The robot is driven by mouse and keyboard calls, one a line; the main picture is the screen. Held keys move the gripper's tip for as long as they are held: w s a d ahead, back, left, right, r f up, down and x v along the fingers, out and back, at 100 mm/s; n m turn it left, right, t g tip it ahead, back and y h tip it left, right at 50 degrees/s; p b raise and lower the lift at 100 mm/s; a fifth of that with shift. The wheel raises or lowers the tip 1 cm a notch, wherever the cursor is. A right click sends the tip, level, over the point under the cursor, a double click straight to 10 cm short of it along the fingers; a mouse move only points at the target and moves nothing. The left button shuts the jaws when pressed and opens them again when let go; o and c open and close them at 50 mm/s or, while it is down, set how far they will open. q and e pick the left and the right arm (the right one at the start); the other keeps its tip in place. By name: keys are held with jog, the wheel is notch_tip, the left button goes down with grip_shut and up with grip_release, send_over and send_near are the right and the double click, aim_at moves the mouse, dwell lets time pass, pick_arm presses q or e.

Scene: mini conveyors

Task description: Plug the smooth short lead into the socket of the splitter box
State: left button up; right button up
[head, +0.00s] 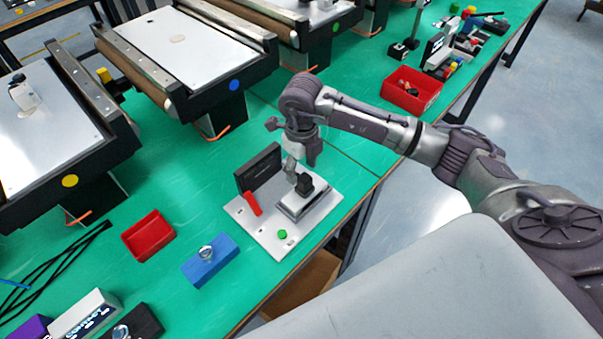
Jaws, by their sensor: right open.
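My right gripper (298,170) points down over a pale base plate (262,232) on the green bench. It is open, with its fingertips close to a black block (304,186) on a grey stepped piece; I cannot tell if they touch. Several thin black leads (62,262) lie at the left, and part of a blue lead (14,284) shows at the left edge. I cannot tell which lead is smooth and short. A white box (86,312) with lettering lies at bottom left; I cannot tell which thing is the splitter box. No socket is clear. My left gripper is not in view.
The plate also carries a black upright panel (258,168), a red piece (253,204) and a green button (282,234). A red tray (147,236) and a blue block (210,262) stand left of it. Mini conveyors (172,45) line the back. A red bin (410,90) is farther right.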

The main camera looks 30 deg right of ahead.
aim_at(301, 175)
notch_tip(301, 175, up, 9)
jog(key=shift+f, duration=0.2)
dwell(0.5)
